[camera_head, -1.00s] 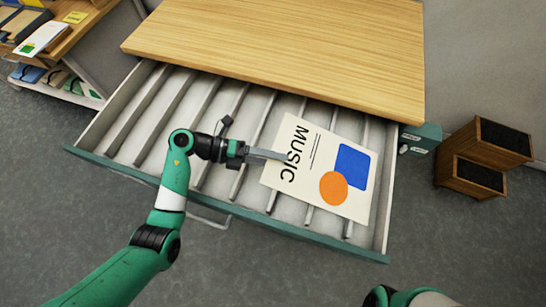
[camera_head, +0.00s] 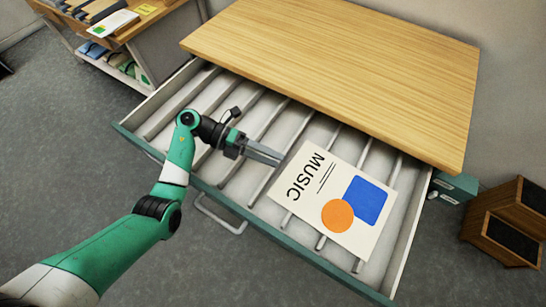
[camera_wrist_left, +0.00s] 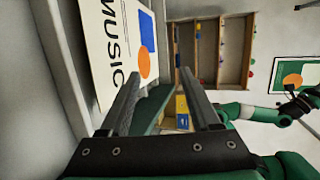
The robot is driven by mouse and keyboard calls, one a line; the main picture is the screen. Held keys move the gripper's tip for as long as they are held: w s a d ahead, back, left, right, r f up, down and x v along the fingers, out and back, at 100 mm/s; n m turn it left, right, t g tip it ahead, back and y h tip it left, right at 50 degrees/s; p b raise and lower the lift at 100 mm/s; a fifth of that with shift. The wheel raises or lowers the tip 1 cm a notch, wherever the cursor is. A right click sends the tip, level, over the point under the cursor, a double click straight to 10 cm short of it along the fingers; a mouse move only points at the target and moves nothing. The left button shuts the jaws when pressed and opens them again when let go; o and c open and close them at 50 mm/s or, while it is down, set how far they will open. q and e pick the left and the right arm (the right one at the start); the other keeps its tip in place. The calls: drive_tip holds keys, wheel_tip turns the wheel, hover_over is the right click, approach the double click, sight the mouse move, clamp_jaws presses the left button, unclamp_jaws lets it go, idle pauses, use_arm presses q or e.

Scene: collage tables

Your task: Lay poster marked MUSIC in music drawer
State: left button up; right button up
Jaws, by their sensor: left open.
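The cream poster marked MUSIC (camera_head: 318,172), with a blue square and an orange circle, lies in the open drawer (camera_head: 262,237), toward its right end. It rests across the drawer's grey ribs. It also shows at the upper left of the left wrist view (camera_wrist_left: 113,22). My left gripper (camera_head: 280,157) is over the drawer, just left of the poster's edge, open and empty. In the left wrist view its two fingers (camera_wrist_left: 163,98) stand apart with nothing between them.
The wooden cabinet top (camera_head: 340,70) overhangs the back of the drawer. A wooden step stool (camera_head: 490,235) stands on the floor at the right. A shelf unit (camera_head: 170,45) with folders is at the upper left. The drawer's left part holds only ribs.

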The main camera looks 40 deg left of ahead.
use_arm(q)
wheel_tip(320, 180, up, 6)
drive_tip(key=a+p, duration=0.2)
drive_tip(key=p, duration=0.2)
drive_tip(key=shift+s+a, duration=0.25)
drive_tip(key=shift+a, duration=0.15)
drive_tip(key=shift+d+f, duration=0.1)
